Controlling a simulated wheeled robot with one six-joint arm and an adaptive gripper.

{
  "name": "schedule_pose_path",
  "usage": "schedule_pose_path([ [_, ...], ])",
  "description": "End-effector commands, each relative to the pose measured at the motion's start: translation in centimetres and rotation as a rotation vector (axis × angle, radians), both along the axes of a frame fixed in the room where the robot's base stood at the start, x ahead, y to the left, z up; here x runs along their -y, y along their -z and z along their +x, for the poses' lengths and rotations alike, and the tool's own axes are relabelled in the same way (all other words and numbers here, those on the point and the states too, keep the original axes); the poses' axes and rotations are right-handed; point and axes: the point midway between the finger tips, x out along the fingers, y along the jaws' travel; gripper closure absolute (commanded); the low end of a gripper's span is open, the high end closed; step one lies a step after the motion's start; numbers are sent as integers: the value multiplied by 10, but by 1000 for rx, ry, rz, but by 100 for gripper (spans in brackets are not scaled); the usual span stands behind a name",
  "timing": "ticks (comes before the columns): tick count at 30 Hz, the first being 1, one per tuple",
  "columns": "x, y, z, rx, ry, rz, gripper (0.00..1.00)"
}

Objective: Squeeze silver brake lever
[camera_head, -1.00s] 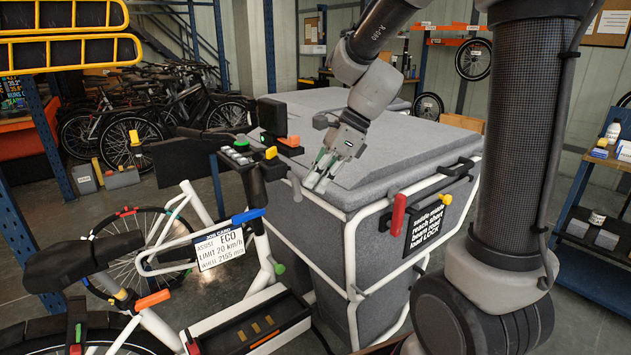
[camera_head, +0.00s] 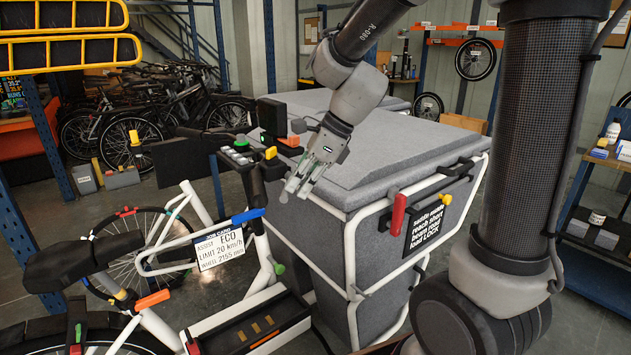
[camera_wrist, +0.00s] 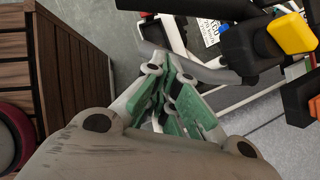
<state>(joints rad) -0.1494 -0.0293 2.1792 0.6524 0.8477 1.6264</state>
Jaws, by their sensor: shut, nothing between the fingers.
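The silver brake lever (camera_wrist: 205,70) shows in the wrist view as a curved grey bar running left from a black handlebar clamp (camera_wrist: 245,50), just beyond my fingertips. In the head view it cannot be told apart from my fingers at the right end of the bike's handlebar. My gripper (camera_head: 296,189) points down and left beside that end, over the left edge of the grey cargo box. In the wrist view my gripper (camera_wrist: 166,78), with green finger pads, is shut and empty. Whether the fingertips touch the lever cannot be told.
The grey cargo box (camera_head: 400,155) with white rails is close behind and right of my gripper. A black display (camera_head: 272,117), a yellow button (camera_head: 271,153) and an orange part (camera_head: 290,141) crowd the handlebar. A job card (camera_head: 220,249) hangs on the white frame.

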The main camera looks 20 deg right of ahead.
Motion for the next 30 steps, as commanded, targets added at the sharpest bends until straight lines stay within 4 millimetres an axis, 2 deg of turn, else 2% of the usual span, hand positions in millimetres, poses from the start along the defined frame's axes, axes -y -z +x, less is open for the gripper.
schedule_pose_path([
  [15,15,1,4,-2,0,0,100],
  [24,15,1,5,-2,-1,0,100],
  [30,24,-7,8,-1,-1,0,100],
])
